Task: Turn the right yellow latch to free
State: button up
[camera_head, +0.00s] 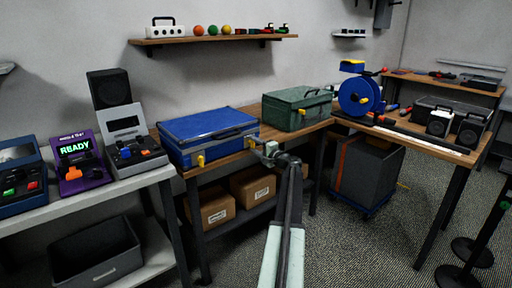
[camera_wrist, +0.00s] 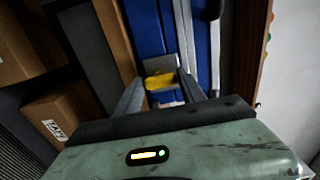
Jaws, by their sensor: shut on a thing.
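A closed blue case (camera_head: 208,132) lies on the wooden bench, its front towards me. Its left yellow latch (camera_head: 200,160) is in plain view on the front. Its right yellow latch (camera_head: 252,141) is partly hidden by my gripper (camera_head: 264,150). In the wrist view, the right yellow latch (camera_wrist: 160,80) sits between the two grey fingers of my gripper (camera_wrist: 160,88), in front of a grey metal plate on the blue case (camera_wrist: 150,32). My gripper is shut on this latch. The exact turn of the latch is hard to tell.
A green case (camera_head: 296,108) stands on the bench (camera_head: 262,107) to the right. Cardboard boxes (camera_head: 212,209) sit on the shelf below. A purple device reading READY (camera_head: 78,165) is on the left table. A blue cable reel (camera_head: 357,94) stands at the right.

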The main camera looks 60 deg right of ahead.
jog(key=shift+s+f, duration=0.1)
jog(key=o, duration=1.4)
jog(key=shift+c, duration=0.2)
jog(key=shift+s, duration=0.1)
jog(key=v, duration=0.7)
jog(key=shift+s+a, duration=0.15)
jog(key=shift+s, duration=0.05)
